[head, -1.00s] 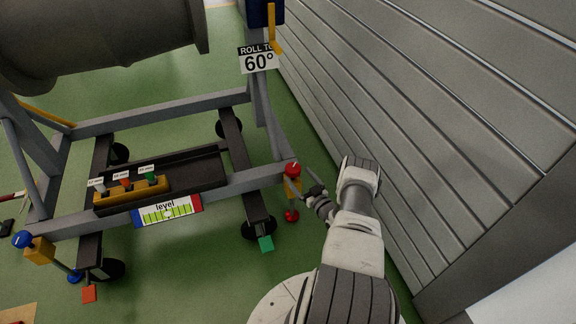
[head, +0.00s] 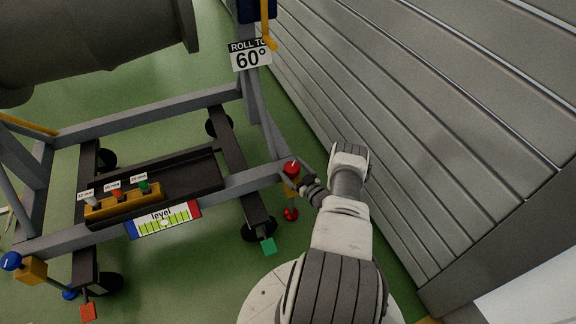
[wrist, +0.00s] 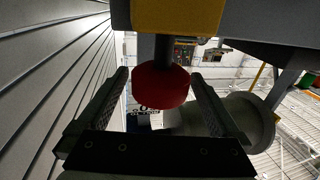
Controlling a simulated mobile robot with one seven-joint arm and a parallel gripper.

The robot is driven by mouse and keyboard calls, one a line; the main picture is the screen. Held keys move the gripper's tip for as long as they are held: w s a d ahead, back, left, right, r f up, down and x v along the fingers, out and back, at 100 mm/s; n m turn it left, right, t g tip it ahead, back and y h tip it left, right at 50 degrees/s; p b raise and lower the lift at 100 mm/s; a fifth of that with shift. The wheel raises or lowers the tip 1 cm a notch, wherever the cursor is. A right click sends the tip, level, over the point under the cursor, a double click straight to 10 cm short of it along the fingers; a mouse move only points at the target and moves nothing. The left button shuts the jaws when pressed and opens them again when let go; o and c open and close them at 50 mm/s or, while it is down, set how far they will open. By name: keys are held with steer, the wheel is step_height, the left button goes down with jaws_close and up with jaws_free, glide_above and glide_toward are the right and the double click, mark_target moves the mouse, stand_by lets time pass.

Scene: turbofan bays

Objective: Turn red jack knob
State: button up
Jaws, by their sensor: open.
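The red jack knob (head: 291,168) sits on top of a yellow block (head: 291,186) at the near right corner of the grey stand. My gripper (head: 303,182) is beside it on the right, partly hidden by my own wrist. In the wrist view, which looks upside down, the red knob (wrist: 160,86) hangs on a dark stem below the yellow block (wrist: 175,16). My open gripper (wrist: 160,76) has one finger on each side of the knob, with gaps visible on both sides. I cannot tell how deep the knob is between the fingers.
A level gauge (head: 163,220) is on the stand's front beam. A blue knob (head: 11,261) is at the left corner. A red ball-like foot (head: 290,214) shows below the red knob. A grey panelled wall (head: 430,130) runs close on my right. Green floor is clear beside the stand.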

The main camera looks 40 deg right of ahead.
stand_by(0.3)
steer(key=c, duration=1.3)
steer(key=shift+m+h, duration=0.3)
steer(key=shift+h, duration=0.1)
steer(key=m+h, duration=0.1)
steer(key=h, duration=0.1)
steer(key=m+g+h+p, duration=0.1)
steer(key=m+h, duration=0.1)
steer(key=h, duration=0.1)
steer(key=shift+m+h, duration=0.3)
steer(key=m+g+h, duration=0.4)
steer(key=h, duration=0.2)
steer(key=shift+w+m, duration=0.1)
steer(key=shift+m, duration=0.2)
steer(key=m+g+h, duration=0.3)
steer(key=g, duration=0.1)
steer(key=shift+d+m+g+b, duration=0.1)
steer(key=shift+m+g+b, duration=0.2)
steer(key=shift+g+b, duration=0.1)
steer(key=m+g+h, duration=0.1)
steer(key=m+g, duration=0.1)
steer(key=g, duration=0.1)
steer(key=m+g+h, duration=0.1)
steer(key=m+g, duration=0.1)
steer(key=g, duration=0.1)
steer(key=shift+d, duration=0.1)
steer(key=shift+r+m+g, duration=0.1)
steer(key=shift+m+g, duration=0.5)
steer(key=shift+g, duration=0.2)
